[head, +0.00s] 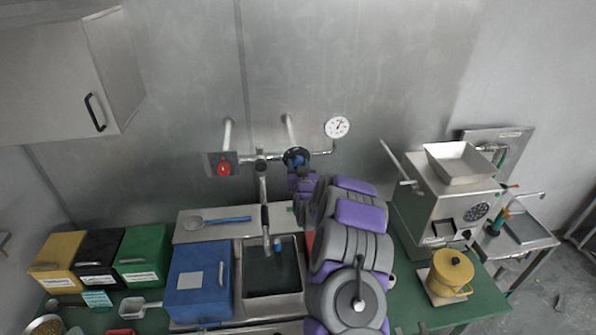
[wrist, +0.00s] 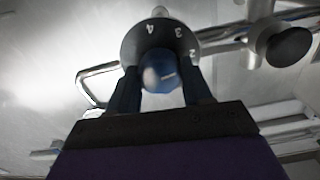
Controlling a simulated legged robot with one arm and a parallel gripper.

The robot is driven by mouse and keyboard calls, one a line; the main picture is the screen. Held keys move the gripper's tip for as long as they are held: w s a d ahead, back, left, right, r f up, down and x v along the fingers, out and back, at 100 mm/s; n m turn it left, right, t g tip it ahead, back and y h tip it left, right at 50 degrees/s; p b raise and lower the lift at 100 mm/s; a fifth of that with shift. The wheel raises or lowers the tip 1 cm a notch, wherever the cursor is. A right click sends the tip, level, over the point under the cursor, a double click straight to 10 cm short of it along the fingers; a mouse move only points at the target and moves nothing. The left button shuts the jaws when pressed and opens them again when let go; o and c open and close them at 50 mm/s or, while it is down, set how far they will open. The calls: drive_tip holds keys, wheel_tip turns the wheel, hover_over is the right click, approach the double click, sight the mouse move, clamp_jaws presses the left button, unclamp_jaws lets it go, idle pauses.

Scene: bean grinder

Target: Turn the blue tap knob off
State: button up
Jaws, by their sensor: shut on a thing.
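The blue tap knob (head: 296,157) is on the wall pipe above the sink, at the right of the faucet. In the wrist view the knob (wrist: 162,72) sits between my two fingers, in front of a grey numbered dial (wrist: 150,38). My gripper (wrist: 163,90) is shut on the knob, with a finger on each side. In the head view my gripper (head: 299,172) reaches up to the knob from below, and the fingertips are hard to make out. The faucet (head: 263,190) hangs over the sink basin (head: 302,282).
A red knob (head: 223,169) is on the pipe's left end and a round gauge (head: 337,126) on its right. A blue box (head: 200,280) stands left of the sink. A grinder (head: 445,205) and a yellow canister (head: 451,270) stand right of my arm.

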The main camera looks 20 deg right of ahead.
drive_tip(key=m+b, duration=0.6)
drive_tip(key=b, duration=0.3)
drive_tip(key=m+b, duration=0.7)
drive_tip(key=b, duration=0.2)
drive_tip(key=f+m+b, duration=0.1)
drive_tip(key=m+b, duration=0.6)
drive_tip(key=b, duration=0.2)
drive_tip(key=shift+b, duration=0.35)
drive_tip(key=o, duration=1)
drive_tip(key=shift+d+r, duration=0.1)
drive_tip(key=shift+o, duration=0.2)
drive_tip(key=shift+d+r, duration=0.1)
drive_tip(key=shift+s+r, duration=0.1)
drive_tip(key=shift+s, duration=0.1)
